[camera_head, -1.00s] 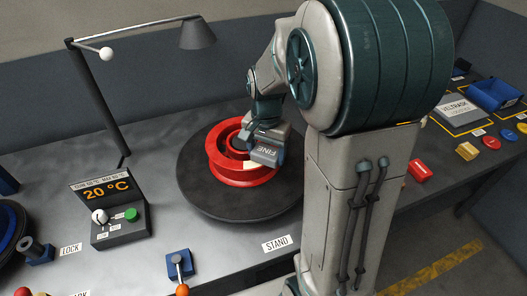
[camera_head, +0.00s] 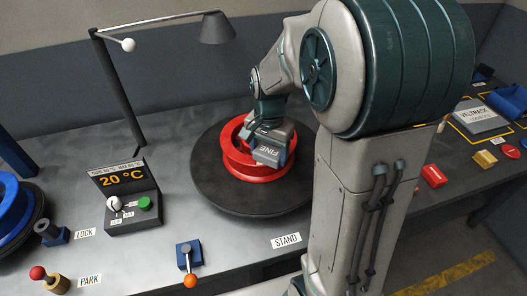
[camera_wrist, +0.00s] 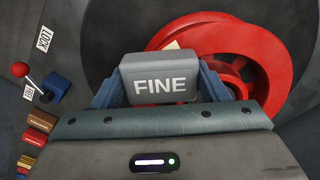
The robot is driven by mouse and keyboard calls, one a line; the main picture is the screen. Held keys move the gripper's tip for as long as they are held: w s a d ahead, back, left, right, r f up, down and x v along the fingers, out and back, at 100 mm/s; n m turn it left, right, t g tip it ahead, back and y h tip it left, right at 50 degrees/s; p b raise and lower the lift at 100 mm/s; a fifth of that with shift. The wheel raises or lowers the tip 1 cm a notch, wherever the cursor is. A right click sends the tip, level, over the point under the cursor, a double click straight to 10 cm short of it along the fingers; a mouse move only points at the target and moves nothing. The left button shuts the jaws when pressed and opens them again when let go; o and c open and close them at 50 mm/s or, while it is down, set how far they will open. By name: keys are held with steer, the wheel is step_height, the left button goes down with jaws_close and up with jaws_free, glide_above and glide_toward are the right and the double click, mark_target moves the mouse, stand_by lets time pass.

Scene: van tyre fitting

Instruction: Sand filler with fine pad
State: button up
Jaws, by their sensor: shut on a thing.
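My gripper (camera_wrist: 160,92) is shut on the grey fine pad (camera_wrist: 160,78), a block marked FINE, with a blue finger on each side. In the head view the fine pad (camera_head: 268,152) is over the near right part of the red wheel rim (camera_head: 236,160). The rim lies flat on the dark round stand (camera_head: 215,193). In the wrist view the rim (camera_wrist: 275,55) shows behind and right of the pad. A small pale patch (camera_wrist: 172,45), perhaps the filler, shows just past the pad's top edge. Contact between pad and rim cannot be told.
A control box (camera_head: 132,210) reading 20 °C and a lamp (camera_head: 216,28) stand left of and behind the stand. A blue lever base with an orange knob (camera_head: 190,281) is in front. Coloured blocks and a blue bin (camera_head: 508,103) lie at the right.

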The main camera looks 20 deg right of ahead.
steer(key=shift+d, duration=1.15)
steer(key=shift+w+d+r, duration=0.1)
steer(key=shift+d, duration=0.5)
step_height(320, 180, up, 2)
steer(key=shift+w+d+r+p, duration=0.1)
steer(key=shift+p, duration=0.6)
steer(key=shift+r+p, duration=0.55)
steer(key=shift+r, duration=0.1)
steer(key=shift+r+p, duration=1.65)
steer(key=shift+r, duration=0.55)
steer(key=shift+f, duration=0.15)
